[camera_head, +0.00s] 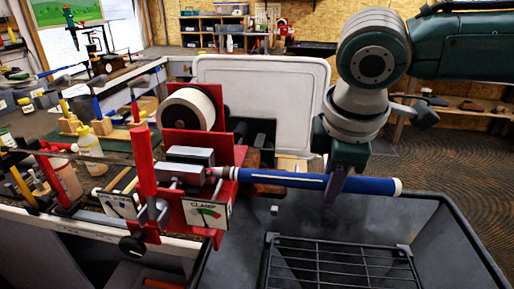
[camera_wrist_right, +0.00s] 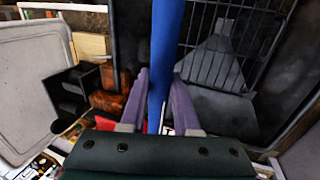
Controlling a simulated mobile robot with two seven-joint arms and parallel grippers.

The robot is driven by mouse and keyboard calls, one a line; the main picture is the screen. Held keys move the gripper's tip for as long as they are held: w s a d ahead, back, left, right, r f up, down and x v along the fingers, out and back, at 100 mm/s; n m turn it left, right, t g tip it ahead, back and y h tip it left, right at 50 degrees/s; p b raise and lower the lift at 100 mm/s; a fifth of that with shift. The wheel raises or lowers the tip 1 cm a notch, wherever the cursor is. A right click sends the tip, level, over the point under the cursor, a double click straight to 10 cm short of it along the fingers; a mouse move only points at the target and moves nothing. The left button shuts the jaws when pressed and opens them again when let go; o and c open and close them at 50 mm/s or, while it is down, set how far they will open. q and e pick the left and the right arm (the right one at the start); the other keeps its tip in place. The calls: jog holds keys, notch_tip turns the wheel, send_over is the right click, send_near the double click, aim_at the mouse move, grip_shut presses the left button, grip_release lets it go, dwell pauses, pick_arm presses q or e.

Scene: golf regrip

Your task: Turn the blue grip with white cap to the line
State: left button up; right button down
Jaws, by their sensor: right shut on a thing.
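The blue grip (camera_head: 365,186) lies level on a shaft that comes out of the grey clamp jaws (camera_head: 190,158). Its white cap (camera_head: 398,187) is at the right end. My right gripper (camera_head: 335,187) comes from above with its purple fingers around the middle of the grip. In the right wrist view the grip (camera_wrist_right: 168,40) runs between the two fingers (camera_wrist_right: 160,78), which are shut on it. A thin pale mark shows on the grip by the fingers; I cannot tell whether it meets any line. My left gripper is not in view.
The red clamp stand (camera_head: 145,165) carries a CLAMP dial sign (camera_head: 207,213) and a white tape roll (camera_head: 188,109). A dark basin with a wire rack (camera_head: 340,262) lies below the grip. A white board (camera_head: 262,75) stands behind. Bottles and tools crowd the left bench.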

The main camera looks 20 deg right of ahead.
dwell(0.4)
jog(key=shift+r+g+y+p, duration=0.15)
jog(key=shift+g+y+p, duration=0.15)
jog(key=shift+g+p, duration=0.2)
jog(key=shift+g, duration=0.3)
jog(key=shift+f+g+y+b, duration=0.25)
jog(key=shift+g+y+b, duration=0.2)
jog(key=shift+g+y, duration=0.2)
jog(key=shift+g+y+b, duration=0.25)
jog(key=shift+g+b, duration=0.3)
jog(key=shift+r, duration=0.1)
jog(key=c, duration=0.6)
grip_release()
